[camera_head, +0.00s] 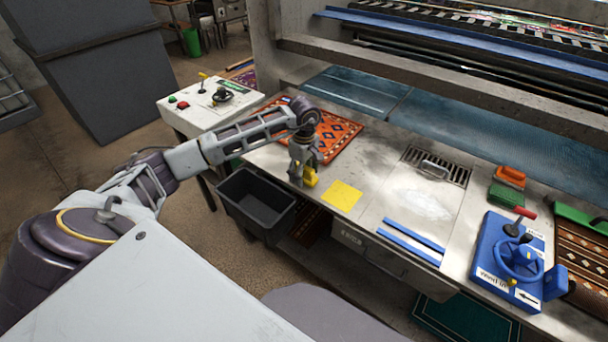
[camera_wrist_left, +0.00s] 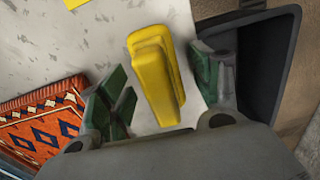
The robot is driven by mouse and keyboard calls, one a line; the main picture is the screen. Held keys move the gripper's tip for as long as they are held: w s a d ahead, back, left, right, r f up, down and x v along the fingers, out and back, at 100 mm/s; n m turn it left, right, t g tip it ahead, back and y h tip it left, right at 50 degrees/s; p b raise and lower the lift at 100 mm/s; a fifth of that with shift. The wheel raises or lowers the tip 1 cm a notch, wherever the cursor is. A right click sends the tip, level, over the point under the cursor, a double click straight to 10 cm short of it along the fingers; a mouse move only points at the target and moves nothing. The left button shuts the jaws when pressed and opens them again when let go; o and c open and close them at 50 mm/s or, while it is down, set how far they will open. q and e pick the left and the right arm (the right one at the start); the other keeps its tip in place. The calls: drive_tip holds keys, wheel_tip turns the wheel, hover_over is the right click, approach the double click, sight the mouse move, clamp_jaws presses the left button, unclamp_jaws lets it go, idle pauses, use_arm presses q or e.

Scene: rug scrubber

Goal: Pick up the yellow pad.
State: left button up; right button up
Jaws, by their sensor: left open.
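The yellow pad (camera_head: 311,177) lies on the grey worktop near its front left part, partly hidden by my left gripper (camera_head: 302,176) in the head view. In the left wrist view the yellow pad (camera_wrist_left: 157,75) is a long block with a raised ridge, lying between the two green-padded fingers of my left gripper (camera_wrist_left: 158,95). The fingers are open, with a visible gap to the pad on both sides. My right gripper does not show.
A flat yellow square (camera_head: 342,195) lies right of the pad. A patterned orange rug (camera_head: 338,135) lies behind. A dark bin (camera_head: 256,198) stands below the worktop's front edge. Blue strips (camera_head: 413,241) and a blue wheel panel (camera_head: 507,262) are further right.

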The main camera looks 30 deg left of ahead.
use_arm(q)
drive_tip(key=c, duration=1.1)
drive_tip(key=shift+r, duration=0.15)
drive_tip(key=shift+c, duration=0.2)
drive_tip(key=shift+r, duration=0.5)
wheel_tip(320, 180, up, 7)
drive_tip(key=shift+r+b, duration=0.15)
drive_tip(key=shift+b, duration=0.2)
drive_tip(key=shift+r, duration=0.7)
drive_tip(key=o, duration=0.5)
drive_tip(key=shift+c, duration=0.2)
drive_tip(key=c, duration=0.3)
drive_tip(key=shift+f, duration=0.1)
drive_tip(key=shift+s+a+f, duration=0.15)
drive_tip(key=shift+s+a, duration=0.05)
drive_tip(key=shift+s, duration=0.05)
drive_tip(key=shift+s+a+f+p, duration=0.2)
drive_tip(key=shift+s+a+p, duration=0.1)
drive_tip(key=shift+a, duration=0.15)
drive_tip(key=shift+s+a+f+p, duration=0.15)
drive_tip(key=shift+s+a+p, duration=0.15)
drive_tip(key=shift+a, duration=0.1)
drive_tip(key=shift+a+f, duration=0.1)
drive_tip(key=shift+f, duration=0.05)
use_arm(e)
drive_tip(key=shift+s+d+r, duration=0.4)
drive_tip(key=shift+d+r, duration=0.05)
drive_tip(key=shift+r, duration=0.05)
